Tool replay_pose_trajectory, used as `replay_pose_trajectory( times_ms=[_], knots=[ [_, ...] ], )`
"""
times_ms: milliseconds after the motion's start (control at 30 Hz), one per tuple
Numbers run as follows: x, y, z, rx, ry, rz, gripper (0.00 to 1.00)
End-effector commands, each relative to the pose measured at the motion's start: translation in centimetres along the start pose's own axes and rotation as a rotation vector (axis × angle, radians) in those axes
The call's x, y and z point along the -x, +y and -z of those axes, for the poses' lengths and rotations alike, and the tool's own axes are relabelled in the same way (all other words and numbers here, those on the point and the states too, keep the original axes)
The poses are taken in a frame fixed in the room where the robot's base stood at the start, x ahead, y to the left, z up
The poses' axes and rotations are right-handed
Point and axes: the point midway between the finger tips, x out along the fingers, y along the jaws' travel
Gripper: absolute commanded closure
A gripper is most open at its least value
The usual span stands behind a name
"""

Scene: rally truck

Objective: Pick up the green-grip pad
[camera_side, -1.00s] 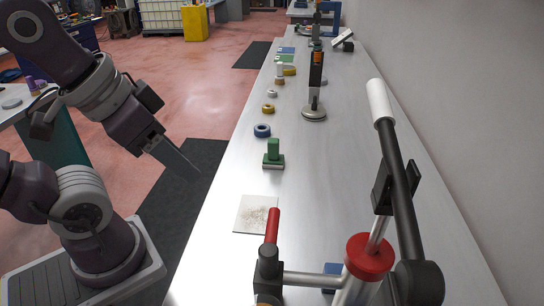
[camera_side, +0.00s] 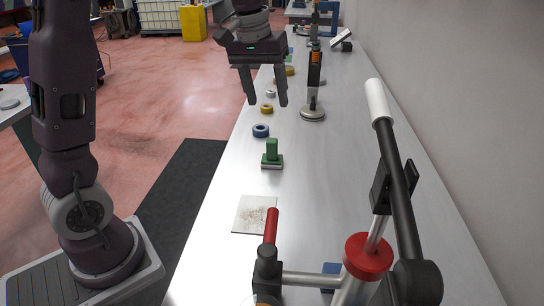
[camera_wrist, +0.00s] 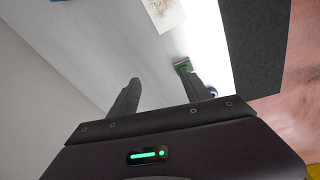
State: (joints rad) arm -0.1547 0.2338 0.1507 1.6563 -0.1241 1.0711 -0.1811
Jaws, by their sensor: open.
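The green-grip pad (camera_side: 272,153) stands upright on the metal bench, a green block-shaped grip on a flat base. In the wrist view the pad (camera_wrist: 182,66) shows just beyond the tip of one finger, partly hidden by it. My gripper (camera_side: 266,103) is open and empty. In the side view it hangs with its fingers pointing down, above the bench and farther along it than the pad. In the wrist view its two fingers (camera_wrist: 160,75) are spread apart.
A speckled white sheet (camera_side: 254,214) lies in front. A black-and-orange tool on a round base (camera_side: 313,113) stands to the right. A red-collared lever device (camera_side: 369,257) fills the near right.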

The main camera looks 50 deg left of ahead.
Motion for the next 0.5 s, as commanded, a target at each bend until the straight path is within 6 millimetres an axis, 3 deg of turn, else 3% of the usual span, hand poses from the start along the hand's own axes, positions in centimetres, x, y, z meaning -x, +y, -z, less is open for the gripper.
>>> replay_pose_trajectory(
  times_ms=[33, 100, 200, 300, 500],
  knots=[
    [-3.1, -0.7, 3.0, 0.060, -0.038, 0.029, 0.44],
    [-7.1, -1.8, 6.4, 0.135, -0.076, 0.062, 0.44],
    [-12.3, -3.4, 9.4, 0.209, -0.117, 0.103, 0.44],
    [-15.5, -4.5, 10.7, 0.247, -0.141, 0.127, 0.44],
    [-18.3, -5.2, 10.8, 0.262, -0.151, 0.137, 0.44]
  ],
)
